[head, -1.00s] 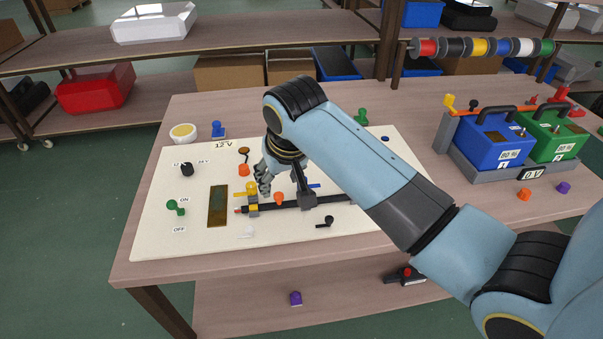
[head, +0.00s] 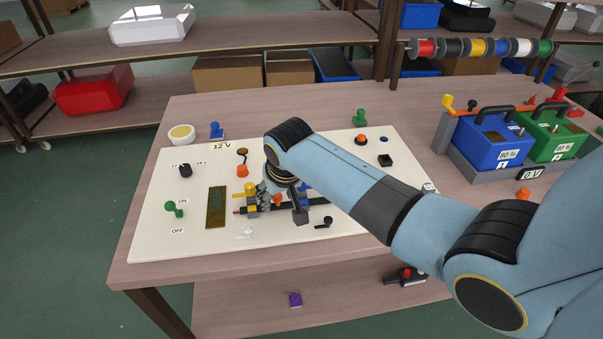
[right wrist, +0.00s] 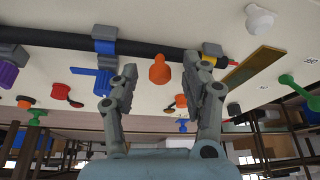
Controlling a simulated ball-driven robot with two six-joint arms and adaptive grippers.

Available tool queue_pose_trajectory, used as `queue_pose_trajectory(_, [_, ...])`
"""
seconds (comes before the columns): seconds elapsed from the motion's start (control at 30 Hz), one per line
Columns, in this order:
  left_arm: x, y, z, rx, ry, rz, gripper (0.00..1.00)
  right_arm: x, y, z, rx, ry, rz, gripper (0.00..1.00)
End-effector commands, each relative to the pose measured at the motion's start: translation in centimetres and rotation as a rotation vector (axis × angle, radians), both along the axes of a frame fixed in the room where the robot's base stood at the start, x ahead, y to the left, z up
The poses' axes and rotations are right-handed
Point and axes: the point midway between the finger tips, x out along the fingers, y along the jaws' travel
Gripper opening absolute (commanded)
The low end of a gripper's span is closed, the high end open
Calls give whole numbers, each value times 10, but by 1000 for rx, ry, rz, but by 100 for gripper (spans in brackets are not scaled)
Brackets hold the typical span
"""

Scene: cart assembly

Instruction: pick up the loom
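The loom is a dark cable (head: 319,201) lying along the white board, with a red tip at its left end and coloured pieces along it. In the right wrist view the black cable (right wrist: 150,47) crosses the top, with a blue band (right wrist: 104,47) and grey clips around it. My right gripper (head: 274,197) is just over the loom and partly hides it in the head view. Its two fingers (right wrist: 160,72) are spread apart in the wrist view, with nothing clamped between them. An orange peg (right wrist: 160,68) shows between the fingers. My left gripper is not in view.
The white board (head: 155,225) also carries a brass plate (head: 216,208), a green switch (head: 174,208), a black knob (head: 185,170) and a black lever (head: 324,222). Blue (head: 492,150) and green (head: 553,147) batteries stand at the right.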

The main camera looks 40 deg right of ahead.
Motion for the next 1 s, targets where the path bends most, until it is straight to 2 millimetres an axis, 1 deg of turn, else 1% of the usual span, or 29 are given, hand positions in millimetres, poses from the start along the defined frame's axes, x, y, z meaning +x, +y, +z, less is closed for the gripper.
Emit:
queue_pose_trajectory(0.03, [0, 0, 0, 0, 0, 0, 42, 0, 0, 0, 0, 0, 0, 39])
queue_pose_trajectory(0.33, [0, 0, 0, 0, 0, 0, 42, 0, 0, 0, 0, 0, 0, 0])
queue_pose_trajectory(0.63, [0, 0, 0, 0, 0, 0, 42, 0, 0, 1, 0, -1, 0, 0])
queue_pose_trajectory(0.77, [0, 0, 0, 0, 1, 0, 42, 0, 0, 5, -1, -2, 0, 0])
queue_pose_trajectory(0.87, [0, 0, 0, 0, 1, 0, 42, 1, 0, 14, -1, -3, 0, 0])
queue_pose_trajectory(0.97, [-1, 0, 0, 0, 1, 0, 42, 1, 0, 30, -1, -5, 0, 0])
queue_pose_trajectory(1.0, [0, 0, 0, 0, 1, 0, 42, 2, 0, 38, -1, -5, 0, 0])
